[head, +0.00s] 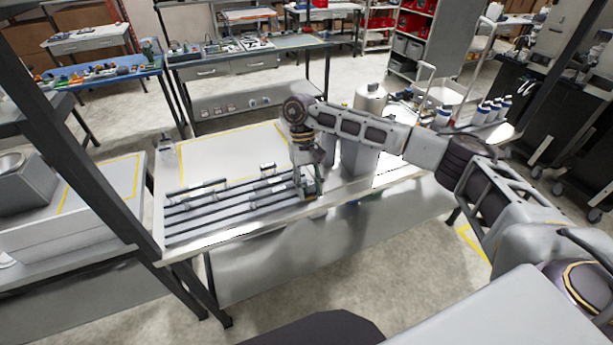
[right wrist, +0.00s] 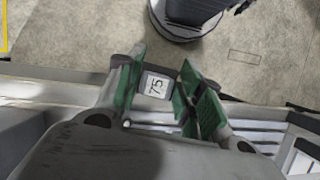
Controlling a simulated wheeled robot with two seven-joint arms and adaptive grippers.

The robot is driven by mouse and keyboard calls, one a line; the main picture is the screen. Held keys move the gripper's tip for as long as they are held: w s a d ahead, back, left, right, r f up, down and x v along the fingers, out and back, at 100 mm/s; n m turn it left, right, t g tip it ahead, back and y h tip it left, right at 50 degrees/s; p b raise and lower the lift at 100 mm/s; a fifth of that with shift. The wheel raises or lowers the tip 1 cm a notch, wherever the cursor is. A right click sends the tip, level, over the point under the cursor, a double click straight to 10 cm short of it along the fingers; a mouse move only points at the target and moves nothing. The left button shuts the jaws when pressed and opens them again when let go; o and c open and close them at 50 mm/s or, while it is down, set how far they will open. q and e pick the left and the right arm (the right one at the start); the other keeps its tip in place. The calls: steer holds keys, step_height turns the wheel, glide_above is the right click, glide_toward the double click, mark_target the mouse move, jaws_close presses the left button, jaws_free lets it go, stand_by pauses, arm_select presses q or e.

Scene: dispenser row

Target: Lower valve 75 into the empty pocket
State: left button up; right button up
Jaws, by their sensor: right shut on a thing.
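My right gripper (head: 309,192) is at the right end of the slotted rack (head: 205,212) on the pale table, pointing down. In the right wrist view, its green-padded fingers (right wrist: 162,80) are shut on valve 75 (right wrist: 157,86), whose white label reads 75. The rack's long grey rows lie below and beside the fingers. Dark valve bodies with pale ends lie along the rack's rows. The gripper hides most of valve 75 in the head view, and I cannot tell which pocket is empty. My left gripper is not in view.
A grey box-like block (head: 357,157) stands right behind the gripper on the table. A silver canister (head: 370,98) is further back. A dark post (head: 75,150) rises at the table's left. The table's back left, inside yellow lines, is clear.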

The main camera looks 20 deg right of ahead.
mark_target(311, 193)
steer(key=shift+n, duration=0.5)
steer(key=f, duration=0.4)
steer(key=shift+w+d, duration=0.4)
steer(key=shift+a+r, duration=0.1)
steer(key=shift+a, duration=0.1)
steer(key=shift+d, duration=0.25)
steer(key=shift+f+b, duration=1.6)
steer(key=shift+b, duration=0.05)
steer(key=shift+f+b, duration=0.5)
